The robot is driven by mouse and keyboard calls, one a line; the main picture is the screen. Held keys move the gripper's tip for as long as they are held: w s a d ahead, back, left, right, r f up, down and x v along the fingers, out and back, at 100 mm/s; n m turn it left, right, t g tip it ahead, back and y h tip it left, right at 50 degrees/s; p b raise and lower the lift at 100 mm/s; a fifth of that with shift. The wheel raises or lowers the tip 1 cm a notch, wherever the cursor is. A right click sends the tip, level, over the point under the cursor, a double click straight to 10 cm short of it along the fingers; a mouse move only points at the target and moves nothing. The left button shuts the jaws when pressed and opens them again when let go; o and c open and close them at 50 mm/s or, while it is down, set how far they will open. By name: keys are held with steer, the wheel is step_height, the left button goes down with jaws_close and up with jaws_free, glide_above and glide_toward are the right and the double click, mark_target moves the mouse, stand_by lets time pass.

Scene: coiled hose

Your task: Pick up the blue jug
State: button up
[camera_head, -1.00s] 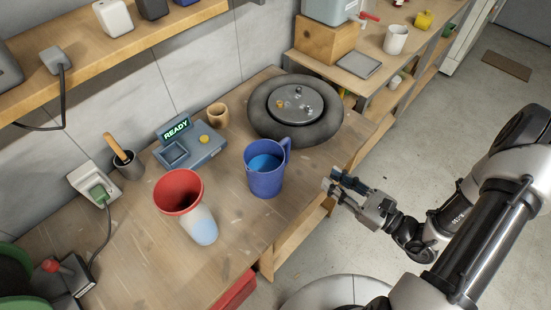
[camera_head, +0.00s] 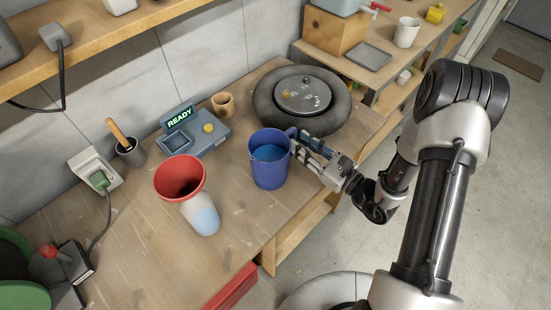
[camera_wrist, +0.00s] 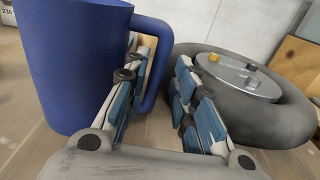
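The blue jug (camera_head: 270,167) stands upright on the wooden workbench (camera_head: 130,240), with blue contents showing inside. Its handle is on the right side, toward my gripper. My gripper (camera_head: 300,144) is at the handle, and its fingers are apart. In the wrist view the jug (camera_wrist: 75,60) fills the left side. Its handle (camera_wrist: 158,60) reaches toward the gap between the fingers of my gripper (camera_wrist: 160,75). The left finger overlaps the handle's opening, and the right finger is apart from the handle.
A dark round ring with a grey lid (camera_head: 302,97) lies just behind my gripper. A grey device reading READY (camera_head: 195,132) and a small wooden cup (camera_head: 223,104) stand behind.

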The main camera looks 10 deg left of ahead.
steer(key=x, duration=0.4)
steer(key=shift+f+b, duration=0.1)
steer(key=shift+b, duration=0.25)
steer(key=shift+c, duration=0.5)
jaws_close()
